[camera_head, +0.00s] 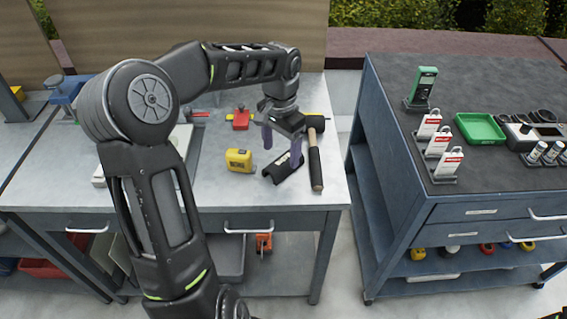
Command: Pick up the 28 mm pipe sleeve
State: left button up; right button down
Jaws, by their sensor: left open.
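My left gripper (282,146) reaches down over the right part of the metal workbench, its purple-tinted fingers apart. A short dark, trough-like piece (284,170) lies tilted on the bench just below and between the fingers. It may be the pipe sleeve, but I read no size on it. I cannot tell whether the fingers touch it. Several small pale cylinders (552,152) stand on the cart at the right; their labels are too small to read. My right gripper does not show.
A yellow boxy tool (239,160) lies left of the dark piece, and a hammer (315,160) close at its right. A red tool (240,119) lies behind. The cart (480,85) carries a green tray (481,128) and red-and-white tagged items (440,143). A gap separates bench and cart.

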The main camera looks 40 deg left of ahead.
aim_at(282, 160)
pick_arm(q)
notch_tip(282, 160, down, 5)
jog(key=shift+w+d+r+p, duration=0.1)
jog(key=shift+d+r+p, duration=0.1)
jog(key=shift+p, duration=0.15)
jog(key=shift+c, duration=0.4)
jog(key=c, duration=1.5)
notch_tip(282, 160, up, 10)
jog(key=shift+b, duration=0.4)
